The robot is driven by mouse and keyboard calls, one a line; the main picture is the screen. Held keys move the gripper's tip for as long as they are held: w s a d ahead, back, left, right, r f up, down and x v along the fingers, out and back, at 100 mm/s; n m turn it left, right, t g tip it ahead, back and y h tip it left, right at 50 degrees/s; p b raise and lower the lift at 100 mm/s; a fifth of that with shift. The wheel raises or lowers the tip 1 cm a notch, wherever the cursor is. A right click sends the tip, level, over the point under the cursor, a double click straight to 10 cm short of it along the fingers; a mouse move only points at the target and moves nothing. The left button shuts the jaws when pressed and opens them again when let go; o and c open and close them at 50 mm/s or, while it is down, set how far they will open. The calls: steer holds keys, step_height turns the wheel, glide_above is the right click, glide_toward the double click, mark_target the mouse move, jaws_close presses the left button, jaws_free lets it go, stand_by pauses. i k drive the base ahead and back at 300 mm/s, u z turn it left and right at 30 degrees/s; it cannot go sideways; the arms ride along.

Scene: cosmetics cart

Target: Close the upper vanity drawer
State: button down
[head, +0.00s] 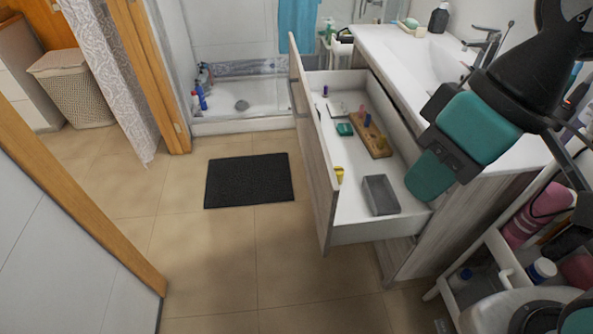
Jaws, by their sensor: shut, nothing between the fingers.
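The upper vanity drawer (355,213) is pulled far out of the wood-grain vanity (415,245). Its tall front panel (313,150) faces left, towards the open floor. Inside lie a grey box (380,195), a wooden holder (371,138) with small coloured items, a green item (345,129) and a yellow item (339,174). My gripper (428,178), teal and black, appears shut and empty at the drawer's right side in the picture. It hides part of the drawer's right wall and the vanity edge. I cannot tell whether it touches them.
The white sink top (400,55) carries a tap (485,42) and a dark bottle (438,18). A white shelf cart (497,243) with bottles stands at the lower right. Tiled floor (225,245) and a black mat (249,181) lie left of the drawer, with free room.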

mark_target(343, 213)
steer(key=u, duration=0.55)
steer(key=i, duration=0.95)
steer(key=u, duration=0.65)
